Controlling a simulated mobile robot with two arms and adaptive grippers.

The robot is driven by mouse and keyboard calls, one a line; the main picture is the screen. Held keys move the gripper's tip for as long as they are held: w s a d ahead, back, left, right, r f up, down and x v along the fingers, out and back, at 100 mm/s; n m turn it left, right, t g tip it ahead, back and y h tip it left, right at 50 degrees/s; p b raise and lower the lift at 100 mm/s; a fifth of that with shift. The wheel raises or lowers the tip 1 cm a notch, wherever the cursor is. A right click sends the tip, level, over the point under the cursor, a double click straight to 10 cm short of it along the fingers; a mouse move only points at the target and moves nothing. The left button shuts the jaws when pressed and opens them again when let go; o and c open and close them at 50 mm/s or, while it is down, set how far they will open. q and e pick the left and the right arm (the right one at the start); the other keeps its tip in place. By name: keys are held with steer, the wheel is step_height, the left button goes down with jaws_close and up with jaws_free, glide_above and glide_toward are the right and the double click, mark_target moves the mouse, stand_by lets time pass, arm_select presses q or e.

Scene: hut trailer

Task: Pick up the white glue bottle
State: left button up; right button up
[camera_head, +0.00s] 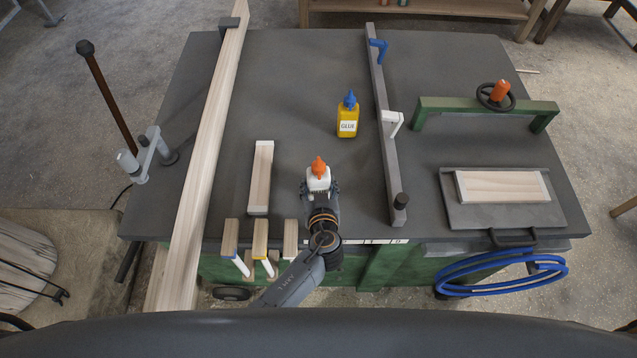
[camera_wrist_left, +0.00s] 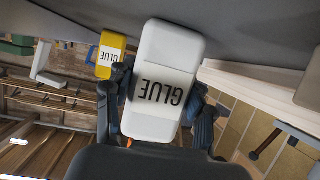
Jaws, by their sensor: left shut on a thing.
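The white glue bottle (camera_head: 318,180) with an orange cap is at the near middle of the dark worktable (camera_head: 290,75). My left gripper (camera_head: 319,189) is shut on it, with a finger on each side. In the left wrist view the white bottle (camera_wrist_left: 164,85) with its GLUE label fills the middle, between the two fingers (camera_wrist_left: 160,110). I cannot tell whether the bottle touches the tabletop. My right gripper is not in view.
A yellow glue bottle (camera_head: 348,120) with a blue cap stands farther back. A wood block (camera_head: 261,178) lies to the left, beyond which a long plank (camera_head: 212,130) crosses the table. A bar clamp (camera_head: 382,120) lies to the right. A tray (camera_head: 470,215) holds another board.

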mark_target(319, 184)
arm_select(q)
steer(key=shift+c, duration=0.2)
steer(key=shift+r, duration=0.9)
steer(key=shift+s+r, duration=0.3)
steer(key=shift+r, duration=0.55)
steer(key=s+d, duration=0.1)
steer(key=s, duration=1.6)
steer(key=shift+s+d, duration=0.15)
steer(key=shift+d, duration=0.05)
steer(key=shift+w+a+f, duration=0.2)
steer(key=shift+w+f, duration=0.15)
steer(key=shift+w, duration=2.65)
steer(key=shift+w+a+f, duration=0.25)
steer(key=shift+w+f, duration=0.15)
steer(key=shift+w, duration=2.55)
steer(key=shift+w+a+f, duration=0.2)
steer(key=shift+w+f, duration=0.15)
steer(key=shift+w, duration=2.65)
steer(key=shift+f, duration=0.1)
